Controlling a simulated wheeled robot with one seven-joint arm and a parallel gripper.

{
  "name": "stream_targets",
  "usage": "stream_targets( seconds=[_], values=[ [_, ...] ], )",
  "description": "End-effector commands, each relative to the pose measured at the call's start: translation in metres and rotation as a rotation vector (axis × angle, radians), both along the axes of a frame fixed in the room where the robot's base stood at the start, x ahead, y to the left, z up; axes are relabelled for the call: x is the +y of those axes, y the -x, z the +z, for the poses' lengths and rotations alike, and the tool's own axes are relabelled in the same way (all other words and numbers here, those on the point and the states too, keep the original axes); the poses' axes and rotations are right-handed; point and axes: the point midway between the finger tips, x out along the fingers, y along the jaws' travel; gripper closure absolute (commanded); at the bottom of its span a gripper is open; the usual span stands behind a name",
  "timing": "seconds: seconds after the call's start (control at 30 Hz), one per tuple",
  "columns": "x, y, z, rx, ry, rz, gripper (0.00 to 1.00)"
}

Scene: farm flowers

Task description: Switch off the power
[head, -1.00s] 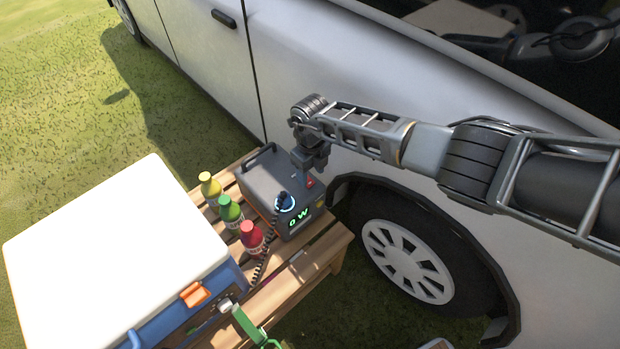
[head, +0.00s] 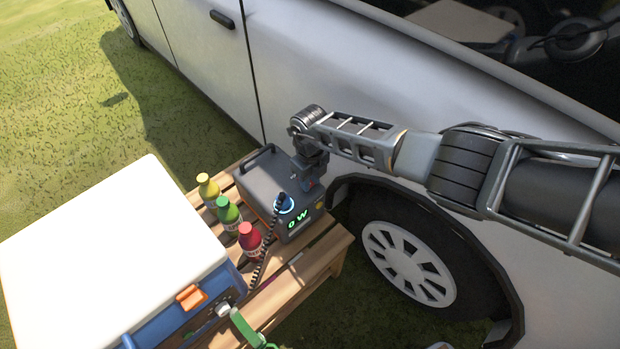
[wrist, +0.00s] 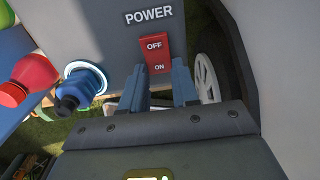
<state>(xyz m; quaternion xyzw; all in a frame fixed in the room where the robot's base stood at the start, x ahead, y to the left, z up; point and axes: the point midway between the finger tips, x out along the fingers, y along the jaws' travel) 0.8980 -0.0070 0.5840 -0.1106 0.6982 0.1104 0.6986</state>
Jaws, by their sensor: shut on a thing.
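A grey power box (head: 258,180) stands on the wooden bench beside the car, its green display reading "0 W". In the wrist view, a red rocker switch (wrist: 155,47) sits under the word "POWER", with OFF at its upper end and ON nearer my fingers. My gripper (wrist: 160,76) has its two blue-grey fingers at the ON end, one on each side, closed on the switch. I cannot tell which end is pressed in. In the head view my gripper (head: 311,180) is above the box's right side and hides most of the switch.
Yellow (head: 208,188), green (head: 229,213) and red (head: 250,240) bottles stand left of the box. A white-lidded cooler (head: 110,245) is farther left. The car (head: 390,90) stands close behind.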

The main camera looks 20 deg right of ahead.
Motion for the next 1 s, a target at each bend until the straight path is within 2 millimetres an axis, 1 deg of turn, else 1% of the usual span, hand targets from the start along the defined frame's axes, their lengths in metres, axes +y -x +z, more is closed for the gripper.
stream_targets(
  seconds=[0.03,0.13,0.17,0.33,0.53,0.73,1.0],
  values=[
    [-0.0003,-0.0002,0.0001,0.000,0.001,0.000,0.89],
    [-0.0005,-0.0002,0.0002,0.000,0.001,0.000,0.98],
    [-0.0005,-0.0002,0.0002,0.000,0.001,0.000,1.00],
    [-0.0007,-0.0020,-0.0025,0.024,0.012,0.001,1.00],
    [0.0002,-0.0060,-0.0055,0.138,0.052,0.002,1.00],
    [0.0005,-0.0076,-0.0030,0.218,0.077,0.001,1.00],
    [0.0007,-0.0074,0.0021,0.248,0.084,-0.001,1.00]
  ],
)
